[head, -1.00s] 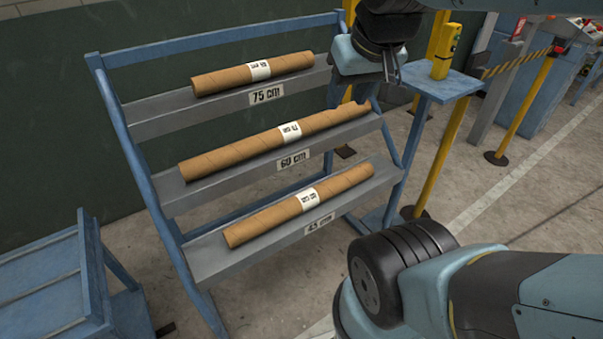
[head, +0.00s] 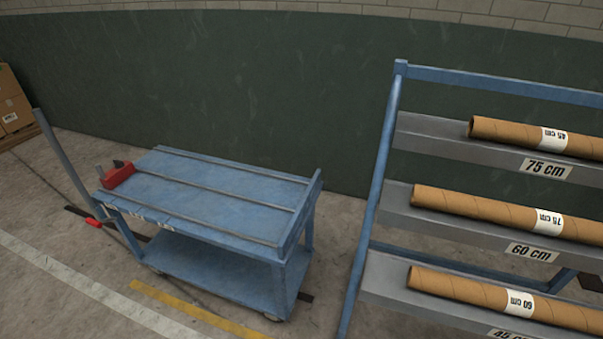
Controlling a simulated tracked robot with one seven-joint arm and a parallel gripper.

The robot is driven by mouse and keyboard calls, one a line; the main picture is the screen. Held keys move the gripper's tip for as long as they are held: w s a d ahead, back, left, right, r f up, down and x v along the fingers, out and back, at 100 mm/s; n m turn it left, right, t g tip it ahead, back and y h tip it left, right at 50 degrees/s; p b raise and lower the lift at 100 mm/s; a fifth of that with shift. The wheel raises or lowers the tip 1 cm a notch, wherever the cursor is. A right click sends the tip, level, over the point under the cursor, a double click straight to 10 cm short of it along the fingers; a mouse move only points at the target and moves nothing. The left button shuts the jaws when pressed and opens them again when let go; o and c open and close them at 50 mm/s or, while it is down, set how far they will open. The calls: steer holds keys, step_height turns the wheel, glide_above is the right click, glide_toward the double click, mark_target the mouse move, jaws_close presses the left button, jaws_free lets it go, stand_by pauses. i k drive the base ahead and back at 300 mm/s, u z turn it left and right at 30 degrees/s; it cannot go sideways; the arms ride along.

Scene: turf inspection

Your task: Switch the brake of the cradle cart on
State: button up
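The blue cradle cart (head: 215,205) stands against the green wall in the left half of the head view. Its top has lengthwise rails, and a lower shelf (head: 205,267) shows beneath. A red part (head: 117,175) with a dark piece sits at the left end of the top. A small red piece (head: 94,222) is low at the cart's left end, near the floor by the grey upright handle bar. I cannot tell which red part is the brake or how it is set. My gripper is out of the view.
The blue rack (head: 381,190) with grey shelves stands to the right, holding three cardboard tubes (head: 503,298). Brown boxes (head: 12,105) stand at the far left. Open floor with a white line (head: 80,285) and a yellow line (head: 195,312) lies in front of the cart.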

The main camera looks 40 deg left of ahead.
mark_target(99, 224)
steer(key=z, duration=0.05)
steer(key=i, duration=0.15)
steer(key=u, duration=2.8)
steer(key=k, duration=0.9)
steer(key=u, duration=0.2)
steer(key=i, duration=0.9)
